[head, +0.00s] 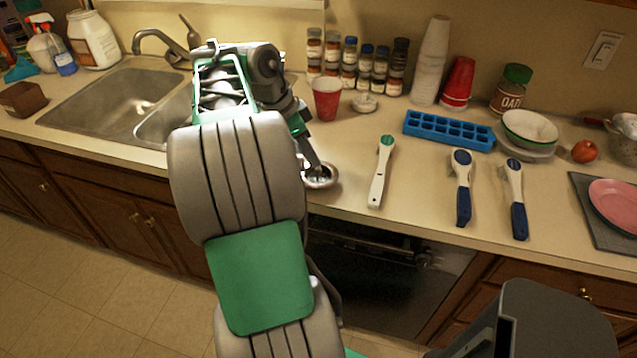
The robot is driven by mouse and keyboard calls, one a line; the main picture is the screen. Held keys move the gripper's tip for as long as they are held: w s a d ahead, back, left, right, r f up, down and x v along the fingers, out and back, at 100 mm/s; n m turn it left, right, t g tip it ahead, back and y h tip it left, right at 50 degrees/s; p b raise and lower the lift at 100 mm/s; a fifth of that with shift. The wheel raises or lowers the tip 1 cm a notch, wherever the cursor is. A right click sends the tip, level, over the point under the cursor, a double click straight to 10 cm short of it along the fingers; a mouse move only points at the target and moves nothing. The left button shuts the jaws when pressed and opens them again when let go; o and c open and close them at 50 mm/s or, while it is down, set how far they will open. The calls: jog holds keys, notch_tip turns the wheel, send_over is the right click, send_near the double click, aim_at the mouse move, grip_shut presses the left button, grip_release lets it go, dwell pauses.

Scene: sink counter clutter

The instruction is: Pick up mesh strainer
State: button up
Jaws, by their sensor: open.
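A small shiny round metal piece (321,179), which looks like a small strainer, lies at the counter's front edge; its mesh is too small to make out. My gripper (314,162) is over it, pointing down, with the jaws open. My arm hides part of the gripper, and I cannot tell whether the fingers touch the metal piece. A larger metal strainer or colander bowl (627,126) with a brown handle (594,122) stands at the far right edge, partly cut off, far from my gripper.
A red cup (327,98) and a small white round item (365,102) stand behind my gripper. A green-and-white brush-like tool (381,170) lies to its right, then a blue ice tray (449,130) and two blue-handled tools. The sink (105,103) is at left.

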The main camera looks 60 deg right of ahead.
aim_at(318, 174)
jog(key=x, duration=0.5)
jog(key=shift+w+d+f, duration=0.1)
jog(key=shift+w+f, duration=0.05)
jog(key=shift+f, duration=0.3)
grip_shut()
